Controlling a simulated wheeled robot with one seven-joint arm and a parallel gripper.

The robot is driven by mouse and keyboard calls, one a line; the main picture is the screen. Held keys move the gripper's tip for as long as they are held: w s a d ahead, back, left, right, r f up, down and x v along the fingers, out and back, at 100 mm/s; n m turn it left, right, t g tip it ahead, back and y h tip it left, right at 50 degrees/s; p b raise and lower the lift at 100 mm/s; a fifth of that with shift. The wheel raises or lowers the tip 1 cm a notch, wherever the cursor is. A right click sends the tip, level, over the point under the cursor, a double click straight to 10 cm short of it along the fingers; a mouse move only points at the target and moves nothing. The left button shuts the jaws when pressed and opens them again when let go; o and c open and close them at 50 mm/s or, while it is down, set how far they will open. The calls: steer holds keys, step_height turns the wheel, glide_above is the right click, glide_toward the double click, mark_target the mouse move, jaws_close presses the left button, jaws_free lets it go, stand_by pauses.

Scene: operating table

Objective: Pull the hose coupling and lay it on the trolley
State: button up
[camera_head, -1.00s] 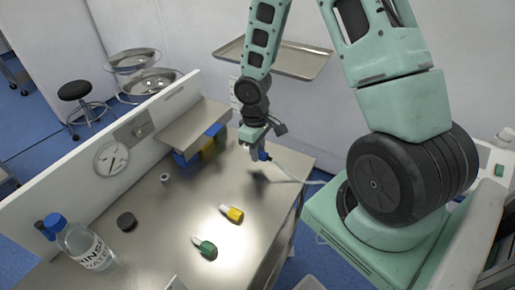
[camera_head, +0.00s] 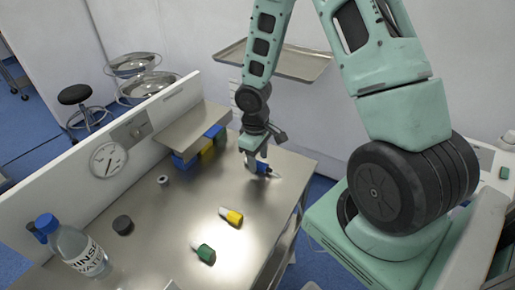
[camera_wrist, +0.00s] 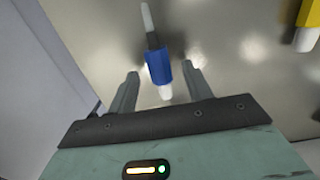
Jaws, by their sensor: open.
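The blue hose coupling (camera_head: 263,168) lies on the steel trolley top (camera_head: 185,215) near its far right edge. My gripper (camera_head: 256,160) is just above it, pointing down. In the wrist view my gripper (camera_wrist: 160,88) is open, with the blue coupling (camera_wrist: 159,68) between and slightly beyond its fingertips. The coupling has a dark section, a pale tip at one end and a white end towards my palm. A yellow coupling (camera_head: 232,217) and a green coupling (camera_head: 203,253) lie nearer on the same top.
Blue and yellow blocks (camera_head: 207,150) sit under a raised steel shelf (camera_head: 193,129) at the back. A clear bottle (camera_head: 80,250), a black puck (camera_head: 123,225) and a small grey cylinder (camera_head: 163,181) stand at left.

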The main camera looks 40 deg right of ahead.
step_height(320, 180, up, 17)
steer(key=p, duration=0.2)
steer(key=shift+w+a+r, duration=0.15)
steer(key=shift+w+a, duration=0.05)
steer(key=shift+w, duration=0.25)
stand_by(0.4)
steer(key=s+a+r+n, duration=0.2)
steer(key=s+a, duration=0.7)
steer(key=a, duration=0.2)
steer(key=s+a+r+n, duration=0.1)
steer(key=s+a+r, duration=0.2)
steer(key=s+a, duration=0.6)
steer(key=shift+s+a+n+t+y, duration=0.3)
steer(key=shift+s+a+n+y, duration=0.1)
steer(key=shift+a, duration=0.7)
